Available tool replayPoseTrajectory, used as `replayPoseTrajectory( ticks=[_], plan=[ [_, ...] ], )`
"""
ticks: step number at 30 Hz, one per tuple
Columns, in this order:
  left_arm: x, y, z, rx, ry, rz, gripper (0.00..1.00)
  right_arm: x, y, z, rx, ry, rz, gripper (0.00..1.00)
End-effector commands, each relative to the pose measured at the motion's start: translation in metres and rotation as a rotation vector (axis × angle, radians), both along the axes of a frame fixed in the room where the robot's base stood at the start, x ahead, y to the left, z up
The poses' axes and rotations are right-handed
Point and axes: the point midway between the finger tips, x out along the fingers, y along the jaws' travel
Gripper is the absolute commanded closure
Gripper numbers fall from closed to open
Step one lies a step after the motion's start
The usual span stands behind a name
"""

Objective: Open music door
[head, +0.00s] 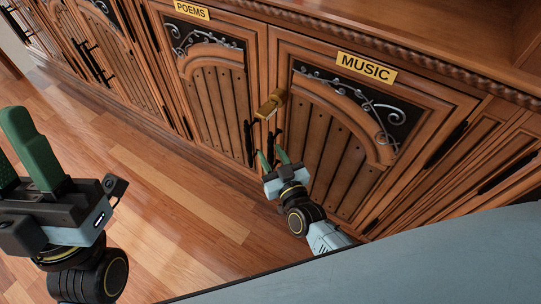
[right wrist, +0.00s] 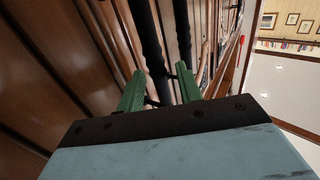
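The music door (head: 335,150) is brown wood with a dark scrollwork panel, under a yellow MUSIC label (head: 366,68). It looks shut. Its black bar handle (head: 275,143) is near its left edge. My right gripper (head: 271,157) is at this handle, with its green fingers apart. In the right wrist view a black bar (right wrist: 150,45) runs between the fingers of this gripper (right wrist: 160,82), with a gap visible; contact cannot be made out. My left gripper (head: 22,150) is open and empty over the floor at the left.
A brass lock-like piece (head: 270,104) sits above the handles. The poems door (head: 215,100), with its own black handle (head: 249,143), adjoins on the left. More cabinet doors run along both sides. The wooden floor (head: 170,200) in front is clear.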

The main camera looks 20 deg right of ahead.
Motion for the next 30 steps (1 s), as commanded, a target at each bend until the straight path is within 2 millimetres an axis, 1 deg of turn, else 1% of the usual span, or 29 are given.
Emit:
replayPoseTrajectory(
  ticks=[1, 6, 14, 22, 30],
  plan=[
    [-0.0029, 0.0007, -0.0017, -0.007, -0.022, 0.000, 0.64, 0.0046, 0.0006, -0.0008, 0.001, -0.002, -0.001, 0.65],
    [-0.0087, 0.0024, -0.0013, -0.019, -0.061, 0.000, 0.64, 0.0110, 0.0014, 0.0003, 0.001, -0.001, -0.001, 0.65],
    [-0.0093, 0.0026, -0.0007, -0.020, -0.064, 0.000, 0.64, 0.0115, 0.0013, 0.0008, 0.001, -0.001, 0.000, 0.65],
    [-0.0091, 0.0024, -0.0008, -0.019, -0.063, -0.001, 0.64, 0.0112, 0.0013, 0.0006, 0.001, 0.000, 0.000, 1.00],
    [-0.0090, 0.0024, -0.0006, -0.019, -0.063, -0.001, 0.64, 0.0108, 0.0012, 0.0004, 0.000, 0.000, 0.000, 1.00]
  ],
)
